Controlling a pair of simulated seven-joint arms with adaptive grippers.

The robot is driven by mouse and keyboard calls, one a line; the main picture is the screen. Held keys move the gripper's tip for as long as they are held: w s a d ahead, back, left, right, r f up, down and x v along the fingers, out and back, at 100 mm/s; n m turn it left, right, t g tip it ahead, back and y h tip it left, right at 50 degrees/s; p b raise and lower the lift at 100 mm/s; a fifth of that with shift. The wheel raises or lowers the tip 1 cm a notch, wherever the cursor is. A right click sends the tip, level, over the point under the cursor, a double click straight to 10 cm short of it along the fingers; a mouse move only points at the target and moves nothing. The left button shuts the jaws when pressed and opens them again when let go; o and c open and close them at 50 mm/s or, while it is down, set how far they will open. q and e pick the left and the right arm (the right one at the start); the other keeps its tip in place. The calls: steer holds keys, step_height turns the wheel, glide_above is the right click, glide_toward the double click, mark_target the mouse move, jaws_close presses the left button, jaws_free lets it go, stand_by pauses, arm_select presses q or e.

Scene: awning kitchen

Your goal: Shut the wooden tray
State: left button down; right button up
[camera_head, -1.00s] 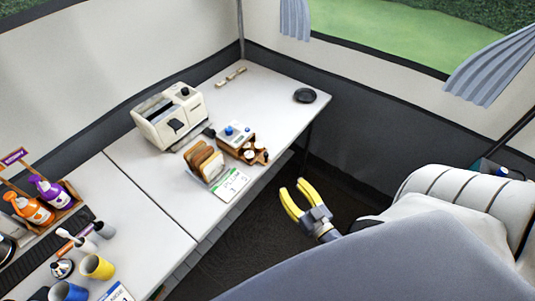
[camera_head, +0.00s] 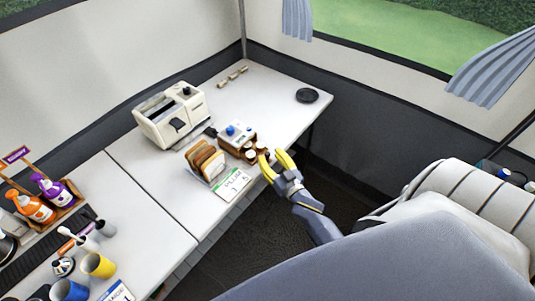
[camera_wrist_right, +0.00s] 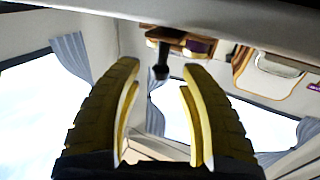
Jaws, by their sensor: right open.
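The wooden tray (camera_head: 251,154) sticks out at the front of a small white box with blue knobs (camera_head: 235,131), near the table's front edge. It holds small round items. In the right wrist view the tray (camera_wrist_right: 178,38) shows at the top, with a dark knob (camera_wrist_right: 160,70) on its front. My right gripper (camera_head: 273,157) is open and empty at the table edge, just in front of the tray. Its yellow fingers (camera_wrist_right: 157,75) lie either side of the knob in that view; I cannot tell whether they touch it. My left gripper is not in view.
A black round dish (camera_head: 307,95) lies at the far right corner. The tabletop between dish and box is clear.

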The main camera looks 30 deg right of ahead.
steer(key=shift+w, duration=1.05)
steer(key=shift+o, duration=0.2)
